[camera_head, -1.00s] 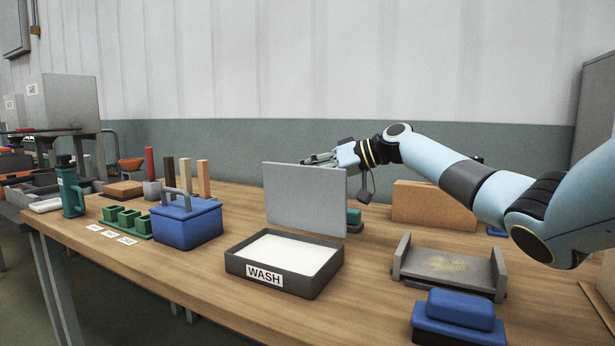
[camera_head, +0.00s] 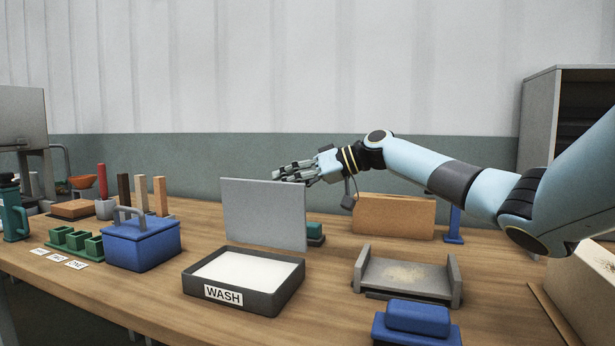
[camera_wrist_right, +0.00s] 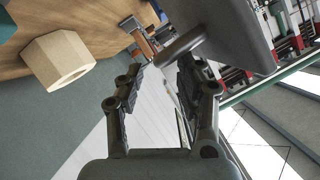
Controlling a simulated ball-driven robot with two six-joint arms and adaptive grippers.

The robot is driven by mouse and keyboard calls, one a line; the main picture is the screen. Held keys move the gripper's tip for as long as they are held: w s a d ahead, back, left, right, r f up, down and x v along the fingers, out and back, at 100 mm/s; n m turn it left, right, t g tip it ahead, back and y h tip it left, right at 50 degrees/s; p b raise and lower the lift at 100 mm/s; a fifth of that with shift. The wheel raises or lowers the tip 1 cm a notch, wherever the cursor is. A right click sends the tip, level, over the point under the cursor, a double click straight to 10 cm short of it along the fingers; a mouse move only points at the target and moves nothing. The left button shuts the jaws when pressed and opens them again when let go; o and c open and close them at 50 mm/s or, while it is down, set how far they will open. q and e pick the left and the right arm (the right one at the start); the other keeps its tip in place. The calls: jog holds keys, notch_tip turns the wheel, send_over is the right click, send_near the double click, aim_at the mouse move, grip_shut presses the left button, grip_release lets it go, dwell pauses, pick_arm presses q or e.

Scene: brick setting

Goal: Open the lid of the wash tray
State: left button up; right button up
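The wash tray (camera_head: 243,299) is a dark grey open box with a WASH label and a white inside, at the front middle of the bench. Its lid (camera_head: 265,215), a flat light grey panel, stands upright at the tray's back edge. My right gripper (camera_head: 284,173) is at the lid's top right corner; its fingers show apart above the edge, and I cannot tell if they touch it. In the right wrist view the right gripper (camera_wrist_right: 160,95) has its fingers apart with nothing clearly held between them. A grey rod-like part shows just beyond the fingertips. My left gripper is out of view.
A grey holder (camera_head: 408,273) and a blue block (camera_head: 417,318) lie to the right. A brown box (camera_head: 394,216) stands behind, under my right arm.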

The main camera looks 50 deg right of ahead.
jog(key=v, duration=0.6)
jog(key=shift+s+r, duration=0.2)
jog(key=shift+s, duration=0.05)
